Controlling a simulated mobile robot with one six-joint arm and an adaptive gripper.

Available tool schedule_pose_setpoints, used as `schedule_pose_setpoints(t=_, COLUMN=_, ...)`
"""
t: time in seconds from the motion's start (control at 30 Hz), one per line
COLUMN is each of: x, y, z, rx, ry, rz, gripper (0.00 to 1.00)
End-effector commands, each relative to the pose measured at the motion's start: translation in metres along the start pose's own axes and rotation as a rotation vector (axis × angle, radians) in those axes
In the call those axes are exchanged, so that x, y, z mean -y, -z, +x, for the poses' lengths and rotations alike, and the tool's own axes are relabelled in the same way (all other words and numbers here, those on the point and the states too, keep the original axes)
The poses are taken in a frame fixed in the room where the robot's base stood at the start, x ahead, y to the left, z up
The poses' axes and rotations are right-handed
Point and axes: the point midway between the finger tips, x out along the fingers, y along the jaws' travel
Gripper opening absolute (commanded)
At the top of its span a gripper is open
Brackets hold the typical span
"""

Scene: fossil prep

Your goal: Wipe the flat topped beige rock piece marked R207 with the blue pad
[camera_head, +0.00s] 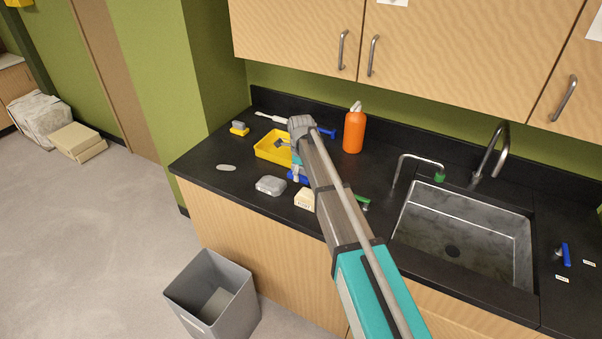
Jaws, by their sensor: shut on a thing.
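The beige rock piece (304,200) lies near the front edge of the black counter, with a pale label on its front too small to read. Part of its right side is close to my arm. My gripper (296,172) points down just behind it and is shut on the blue pad (299,179). The pad shows as a small blue strip under the fingers. It appears behind and slightly above the rock; I cannot tell whether they touch.
A grey rock (271,186) lies left of the beige one, and a yellow tray (262,153) behind. An orange bottle (354,131) stands at the back. The sink (465,240) is right. A grey bin (212,293) stands on the floor. The counter's left end has free room.

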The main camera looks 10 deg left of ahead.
Motion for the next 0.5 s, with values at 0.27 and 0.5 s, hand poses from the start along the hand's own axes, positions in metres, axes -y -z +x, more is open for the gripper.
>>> schedule_pose_setpoints(t=0.27, x=0.000, y=0.000, z=-0.005, rx=0.000, ry=0.000, rz=0.000, gripper=0.40)
schedule_pose_setpoints(t=0.5, x=0.000, y=0.000, z=-0.022, rx=0.000, ry=0.000, rz=0.000, gripper=0.40)
